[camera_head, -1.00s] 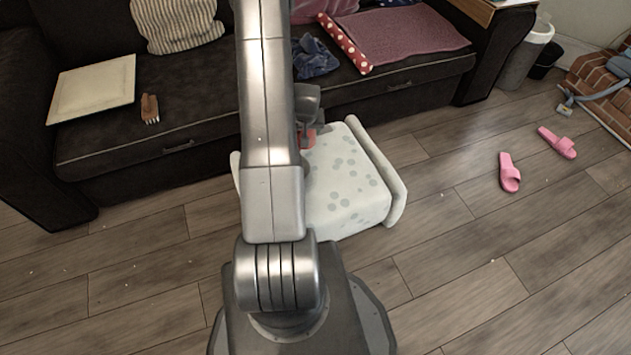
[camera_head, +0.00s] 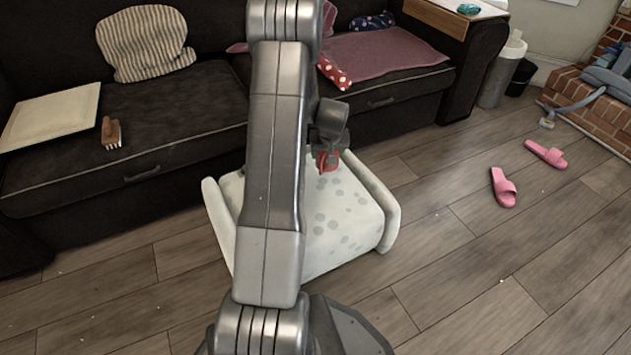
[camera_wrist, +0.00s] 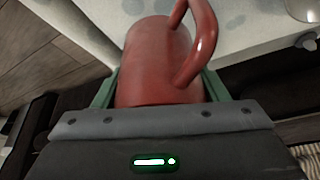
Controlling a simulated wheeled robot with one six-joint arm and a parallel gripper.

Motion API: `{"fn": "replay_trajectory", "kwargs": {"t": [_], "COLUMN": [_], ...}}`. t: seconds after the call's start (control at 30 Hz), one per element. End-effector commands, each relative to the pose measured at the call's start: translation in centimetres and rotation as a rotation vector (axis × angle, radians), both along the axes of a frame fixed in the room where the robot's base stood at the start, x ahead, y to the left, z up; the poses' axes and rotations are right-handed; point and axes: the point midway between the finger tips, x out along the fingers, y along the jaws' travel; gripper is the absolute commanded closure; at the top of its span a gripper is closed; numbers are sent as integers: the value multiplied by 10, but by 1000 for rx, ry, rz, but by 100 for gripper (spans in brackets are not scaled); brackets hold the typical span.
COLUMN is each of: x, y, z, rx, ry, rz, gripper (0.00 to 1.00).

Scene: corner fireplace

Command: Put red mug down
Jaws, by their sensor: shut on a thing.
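My gripper (camera_wrist: 160,95) is shut on the red mug (camera_wrist: 152,60), with its handle at the upper right in the wrist view. In the head view the red mug (camera_head: 327,160) is a small patch below my wrist, over the far part of the spotted white ottoman (camera_head: 345,215). My arm hides part of the ottoman. The ottoman's pale top (camera_wrist: 255,22) shows behind the mug in the wrist view. I cannot tell whether the mug touches it.
The dark sofa (camera_head: 180,100) stands behind the ottoman, with a white square board (camera_head: 50,115), a brush (camera_head: 111,133) and a striped cushion (camera_head: 145,43) on it. Pink slippers (camera_head: 504,187) lie on the floor at right. A clear round object (camera_wrist: 303,9) shows at the wrist view's corner.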

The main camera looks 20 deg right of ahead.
Motion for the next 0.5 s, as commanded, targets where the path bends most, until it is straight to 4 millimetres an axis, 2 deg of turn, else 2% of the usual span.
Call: {"fn": "replay_trajectory", "kwargs": {"t": [0.03, 0.27, 0.5], "x": [0, 1, 0], "y": [0, 0, 0], "z": [-14, -37, -75], "rx": [1, 0, 0], "ry": [1, -1, -1], "rz": [-1, -1, -1], "gripper": [65, 65, 65]}}
